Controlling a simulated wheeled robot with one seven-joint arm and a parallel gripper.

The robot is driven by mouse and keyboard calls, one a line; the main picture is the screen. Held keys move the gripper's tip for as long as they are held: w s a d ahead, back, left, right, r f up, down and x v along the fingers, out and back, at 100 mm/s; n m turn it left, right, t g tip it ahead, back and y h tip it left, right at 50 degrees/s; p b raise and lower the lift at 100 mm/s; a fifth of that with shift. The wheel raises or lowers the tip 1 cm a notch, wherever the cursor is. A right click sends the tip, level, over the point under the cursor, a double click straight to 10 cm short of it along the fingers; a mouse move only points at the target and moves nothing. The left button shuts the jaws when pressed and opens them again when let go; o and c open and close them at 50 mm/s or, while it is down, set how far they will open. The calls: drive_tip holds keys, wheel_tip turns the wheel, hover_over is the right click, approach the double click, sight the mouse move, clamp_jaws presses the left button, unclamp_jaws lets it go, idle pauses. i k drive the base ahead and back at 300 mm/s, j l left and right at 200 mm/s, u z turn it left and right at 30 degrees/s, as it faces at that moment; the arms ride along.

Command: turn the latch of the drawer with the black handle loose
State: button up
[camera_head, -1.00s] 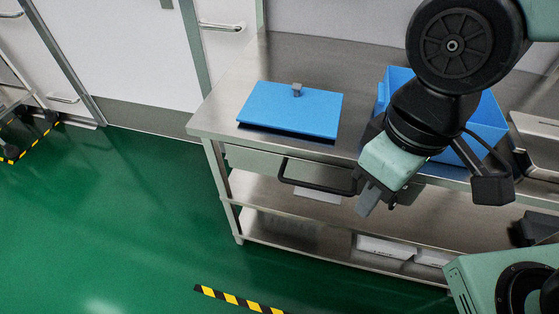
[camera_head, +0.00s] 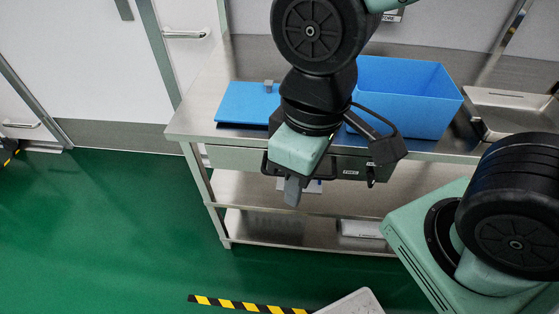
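My gripper (camera_head: 293,190) hangs in front of the steel table, by the drawer row, with a grey finger pointing down. It covers much of the drawer with the black handle. The drawer's grey front (camera_head: 235,158) shows to the left of my gripper. A dark strip beside the gripper may be part of the black handle, but the wrist covers most of it. I cannot make out the latch or whether the gripper touches anything. The gap between the fingers is not clear.
The steel table (camera_head: 190,125) carries a blue flat board (camera_head: 240,103) with a small grey block, a blue bin (camera_head: 410,95) and a metal tray (camera_head: 510,103). A lower shelf (camera_head: 270,225) lies beneath. Green floor (camera_head: 110,230) is open at the left.

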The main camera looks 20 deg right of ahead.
sight(372, 177)
drive_tip(key=k+l+u, duration=0.15)
drive_tip(key=k, duration=0.7)
